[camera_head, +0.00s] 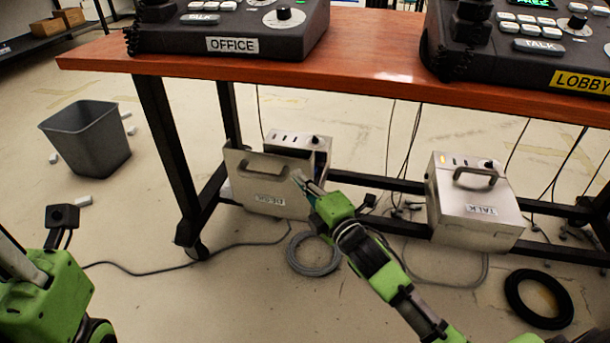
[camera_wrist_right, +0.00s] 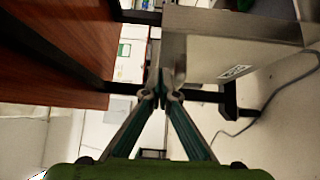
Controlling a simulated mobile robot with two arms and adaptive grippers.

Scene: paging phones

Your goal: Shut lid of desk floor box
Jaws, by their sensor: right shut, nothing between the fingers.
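The desk floor box (camera_head: 313,146) stands under the table in the head view, behind its raised metal lid panel. The lid (camera_head: 240,180) is open, its broad face with a handle and a DESK label towards me. My right gripper (camera_head: 301,180) is shut and empty at the lid's right edge; I cannot tell whether it touches. In the right wrist view its fingertips (camera_wrist_right: 161,94) meet beside the labelled metal panel (camera_wrist_right: 205,62). My left gripper (camera_head: 18,262) shows only partly at the lower left, and its jaws are unclear.
The wooden table (camera_head: 370,50) with OFFICE and LOBBY consoles overhangs the box. A grey bin (camera_head: 88,138) stands at left. A coiled cable (camera_head: 312,262) and a black ring (camera_head: 538,298) lie on the floor.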

